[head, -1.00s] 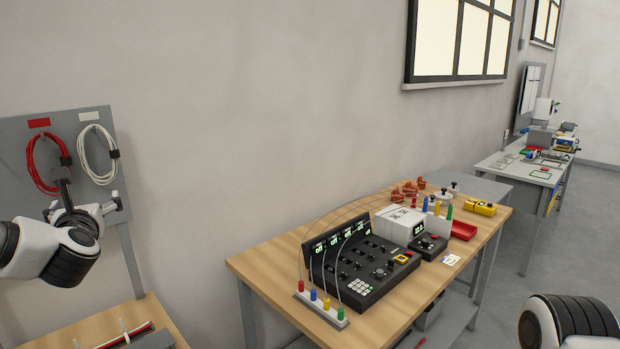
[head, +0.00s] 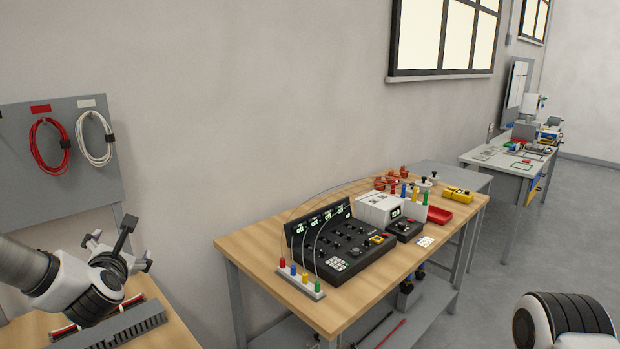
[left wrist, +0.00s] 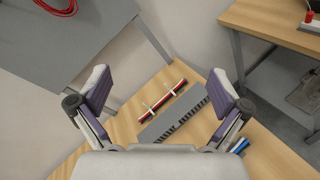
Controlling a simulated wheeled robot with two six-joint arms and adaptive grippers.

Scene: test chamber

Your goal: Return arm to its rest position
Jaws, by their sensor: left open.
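My left gripper (head: 120,250) is open and empty in the head view, at the lower left, above a small wooden bench (head: 165,335). In the left wrist view both fingers of my left gripper (left wrist: 160,88) are spread wide with nothing between them. A grey slotted strip (left wrist: 172,122) and a red, white and dark cable bundle (left wrist: 162,100) lie on the wood beyond the fingers. Part of my right arm (head: 565,322) shows at the lower right of the head view; its gripper is out of frame.
A grey board (head: 60,185) with red cable (head: 48,145) and white cable (head: 95,140) coils stands behind the left bench. A wooden workbench (head: 250,243) bears a black control panel (head: 345,245). A gap separates the two benches. Grey floor (head: 560,230) is clear at right.

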